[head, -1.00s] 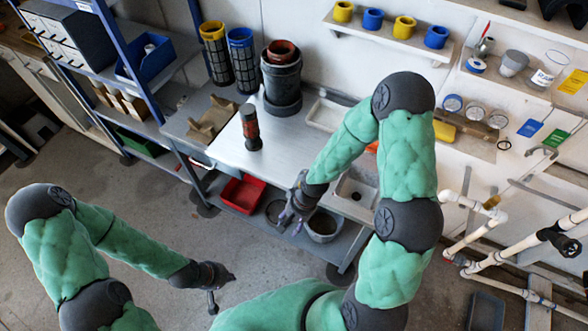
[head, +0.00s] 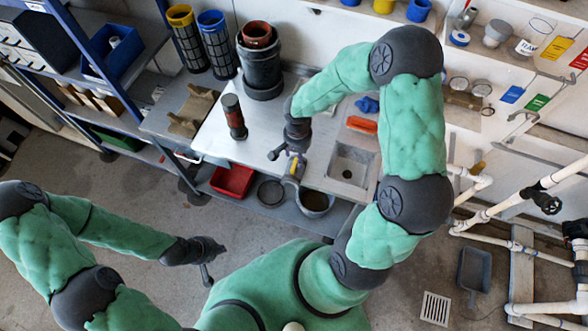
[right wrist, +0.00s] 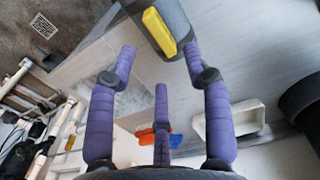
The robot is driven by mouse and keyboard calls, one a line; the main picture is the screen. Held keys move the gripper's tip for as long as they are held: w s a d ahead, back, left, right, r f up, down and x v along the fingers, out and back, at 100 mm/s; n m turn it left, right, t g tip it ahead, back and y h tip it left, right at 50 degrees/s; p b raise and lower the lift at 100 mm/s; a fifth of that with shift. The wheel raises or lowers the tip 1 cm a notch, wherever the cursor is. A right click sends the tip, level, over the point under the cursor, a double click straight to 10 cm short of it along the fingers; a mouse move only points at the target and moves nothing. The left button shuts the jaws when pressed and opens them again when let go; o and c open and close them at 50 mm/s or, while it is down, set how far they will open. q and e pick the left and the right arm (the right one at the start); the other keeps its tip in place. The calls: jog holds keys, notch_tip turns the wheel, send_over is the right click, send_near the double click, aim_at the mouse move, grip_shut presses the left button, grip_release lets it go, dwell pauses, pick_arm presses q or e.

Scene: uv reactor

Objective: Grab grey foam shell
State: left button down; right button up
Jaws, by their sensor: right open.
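A grey rounded piece with a yellow block on it (right wrist: 148,22) is at the top of the right wrist view, just past my fingertips. I cannot tell for sure that it is the grey foam shell. In the head view its yellow part (head: 295,166) shows beside my right gripper (head: 284,162), near the bench's front edge. My right gripper's purple fingers (right wrist: 158,70) are spread and empty, apart from the piece. My left gripper (head: 214,263) hangs over the floor at lower left, with nothing seen in it; its opening is unclear.
A sink (head: 352,163), an orange item (head: 361,124) and a blue item (head: 367,103) are right. A red bin (head: 232,181) sits below.

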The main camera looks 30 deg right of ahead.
aim_at(296, 162)
jog(key=shift+w+f+b, duration=0.1)
jog(key=shift+f+b, duration=0.4)
jog(key=shift+f, duration=2.3)
jog(key=shift+a, duration=0.1)
grip_shut()
